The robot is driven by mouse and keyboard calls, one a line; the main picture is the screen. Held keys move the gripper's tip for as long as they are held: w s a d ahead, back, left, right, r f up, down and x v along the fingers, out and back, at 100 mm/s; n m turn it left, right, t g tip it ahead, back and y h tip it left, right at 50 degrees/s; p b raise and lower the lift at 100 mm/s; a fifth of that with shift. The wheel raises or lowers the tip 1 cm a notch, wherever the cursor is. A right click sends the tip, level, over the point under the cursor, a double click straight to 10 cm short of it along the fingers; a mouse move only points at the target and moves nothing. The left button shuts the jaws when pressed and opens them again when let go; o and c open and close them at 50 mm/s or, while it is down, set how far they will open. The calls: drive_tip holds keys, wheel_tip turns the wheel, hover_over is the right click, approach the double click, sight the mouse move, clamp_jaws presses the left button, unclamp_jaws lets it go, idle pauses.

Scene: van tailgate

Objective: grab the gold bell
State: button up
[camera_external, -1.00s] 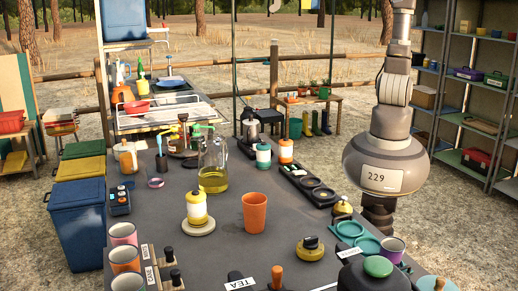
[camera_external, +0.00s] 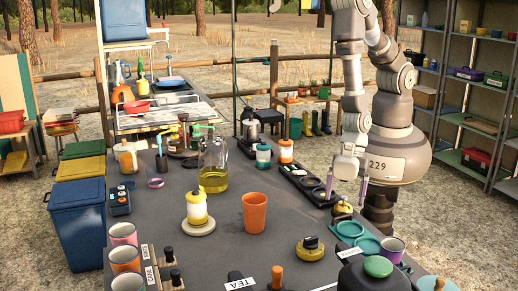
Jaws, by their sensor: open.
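The gold bell (camera_external: 342,209) is a small rounded gold thing on the right part of the grey tabletop, beside the teal rings. My gripper (camera_external: 346,190) points down just above the bell, with its two pinkish fingers apart, one to the left and one to the right. The bell's top lies close below the space between the fingertips. I cannot tell whether the fingers reach down beside it. Nothing shows between the fingers.
A black tray with ring-shaped holes (camera_external: 302,184) lies just left of my gripper. Teal rings (camera_external: 350,229) and a purple cup (camera_external: 393,248) stand in front of the bell. An orange cup (camera_external: 254,213) and a gold-coloured disc with a black knob (camera_external: 310,250) stand further left.

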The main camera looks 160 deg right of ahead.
sight(343, 209)
drive_tip(key=x, duration=0.2)
drive_tip(key=shift+w+f, duration=0.2)
drive_tip(key=shift+f, duration=0.05)
